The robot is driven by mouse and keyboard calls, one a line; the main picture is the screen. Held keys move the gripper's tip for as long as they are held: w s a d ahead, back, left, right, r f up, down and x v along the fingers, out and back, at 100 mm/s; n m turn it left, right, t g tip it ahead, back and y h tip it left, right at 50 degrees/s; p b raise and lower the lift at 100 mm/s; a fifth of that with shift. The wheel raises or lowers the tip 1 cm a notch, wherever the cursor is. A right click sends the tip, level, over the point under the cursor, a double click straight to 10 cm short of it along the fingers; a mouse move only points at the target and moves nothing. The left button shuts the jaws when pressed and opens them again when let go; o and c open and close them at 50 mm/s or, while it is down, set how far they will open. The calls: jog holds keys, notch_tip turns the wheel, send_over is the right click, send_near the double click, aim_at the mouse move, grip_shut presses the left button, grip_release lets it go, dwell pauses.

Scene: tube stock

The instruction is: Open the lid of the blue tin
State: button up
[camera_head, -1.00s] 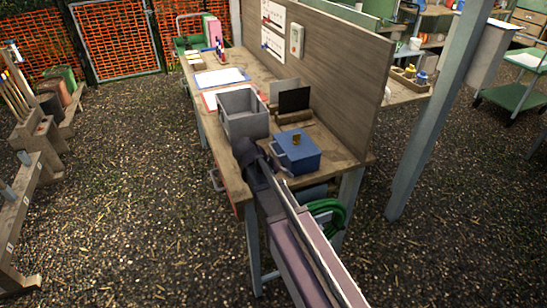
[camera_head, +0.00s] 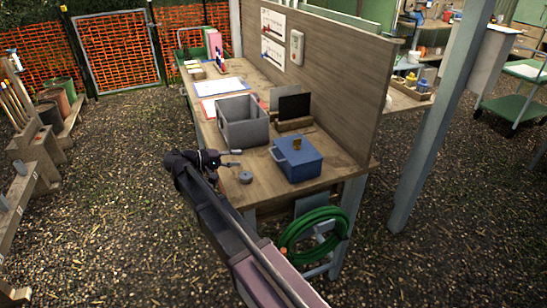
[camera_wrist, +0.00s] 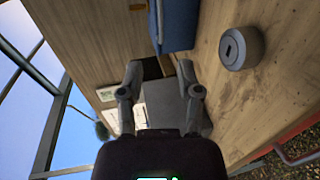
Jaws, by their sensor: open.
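The blue tin (camera_head: 297,160) stands upright on the near end of the wooden workbench. Its lid looks shut, with a small yellow-brown piece (camera_head: 297,144) on top and a handle on its left side. My gripper (camera_head: 235,158) is left of the tin, at the bench's left edge, apart from the tin. Its fingers are spread and nothing is between them. In the wrist view the tin (camera_wrist: 179,24) shows only in part, at the top edge, beyond the open fingers (camera_wrist: 160,80).
A small grey round object (camera_head: 245,177) lies on the bench near my gripper. An open grey box (camera_head: 243,124) stands behind it. A dark panel on a wooden stand (camera_head: 294,124) is behind the tin. A tall wooden board (camera_head: 335,85) bounds the bench's right side.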

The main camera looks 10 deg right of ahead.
aim_at(273, 155)
jog(key=b+x, duration=0.3)
jog(key=x, duration=1)
jog(key=shift+w+d+f, duration=0.1)
jog(key=shift+w+d, duration=0.05)
jog(key=shift+d, duration=0.2)
grip_shut()
